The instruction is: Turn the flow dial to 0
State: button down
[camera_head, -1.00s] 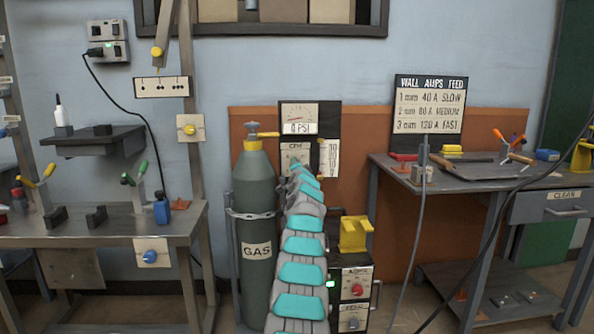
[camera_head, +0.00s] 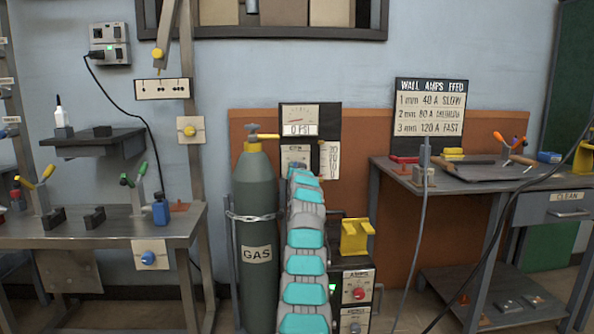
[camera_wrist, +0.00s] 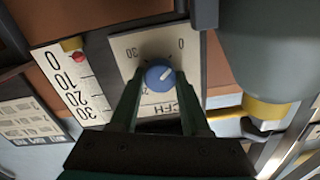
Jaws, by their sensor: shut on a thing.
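The flow dial (camera_wrist: 158,76) is a blue round knob with a white pointer mark. It sits on a pale plate (camera_wrist: 128,42) marked CFH, with 0 at the upper right and 30 at the left in the wrist view. The pointer slants right and slightly up, toward the 0 side; exact alignment is hard to tell. My gripper (camera_wrist: 160,84) is shut on the dial, one dark finger at each side. In the head view my arm covers the dial, and only the top of its plate (camera_head: 296,150) shows.
A grey gas cylinder (camera_head: 257,215) with a yellow collar stands left of my arm. A 0 PSI gauge (camera_head: 299,129) is above the dial plate. A numbered scale (camera_wrist: 72,86) stands beside it. A welder box (camera_head: 357,276) is below right. Workbenches stand on both sides.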

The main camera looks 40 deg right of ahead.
jog(key=shift+f+n, duration=0.1)
jog(key=shift+n, duration=0.4)
jog(key=shift+c, duration=1.9)
grip_release()
jog(key=shift+a, duration=0.1)
jog(key=b+v, duration=0.3)
jog(key=v, duration=0.4)
jog(key=shift+s, duration=0.35)
jog(key=shift+a, duration=0.15)
